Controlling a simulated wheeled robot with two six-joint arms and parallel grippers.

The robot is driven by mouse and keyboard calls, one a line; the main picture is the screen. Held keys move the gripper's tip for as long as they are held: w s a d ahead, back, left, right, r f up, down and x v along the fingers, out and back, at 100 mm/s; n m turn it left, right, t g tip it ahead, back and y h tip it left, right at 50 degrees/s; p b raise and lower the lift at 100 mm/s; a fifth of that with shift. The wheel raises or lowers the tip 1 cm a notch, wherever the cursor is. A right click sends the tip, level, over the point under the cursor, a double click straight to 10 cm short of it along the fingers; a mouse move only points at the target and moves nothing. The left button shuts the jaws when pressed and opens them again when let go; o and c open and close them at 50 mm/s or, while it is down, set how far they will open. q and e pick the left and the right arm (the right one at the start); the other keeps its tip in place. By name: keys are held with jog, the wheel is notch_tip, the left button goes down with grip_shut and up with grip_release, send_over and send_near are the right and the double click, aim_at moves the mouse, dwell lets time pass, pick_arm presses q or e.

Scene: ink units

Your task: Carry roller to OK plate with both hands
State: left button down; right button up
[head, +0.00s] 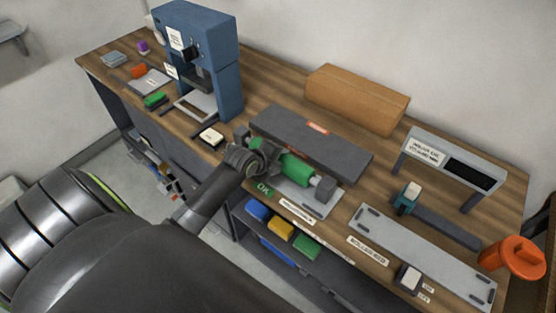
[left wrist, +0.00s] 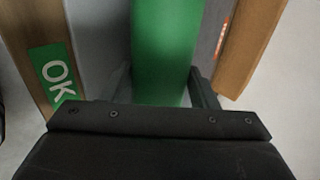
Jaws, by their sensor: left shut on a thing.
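The green roller (head: 297,168) lies along the grey OK plate (head: 300,197), over or on it; I cannot tell whether it touches. Its right end has a pale journal beside a grey block (head: 326,190). In the left wrist view the roller (left wrist: 165,45) runs between my left fingers (left wrist: 165,92). The green OK label (head: 264,189) is at the plate's front left, and shows at left in the left wrist view (left wrist: 54,72). My right gripper is not in view.
A long dark block (head: 312,140) lies behind the roller, with a cardboard box (head: 357,97) farther back. A blue press (head: 203,60) stands at left. At right are a pale flat plate (head: 424,255), a grey gauge stand (head: 455,160) and an orange object (head: 512,257).

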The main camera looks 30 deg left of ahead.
pick_arm(q)
jog(key=c, duration=0.8)
grip_release()
jog(key=shift+r, duration=0.15)
jog(key=b+v, duration=0.1)
jog(key=v, duration=1.1)
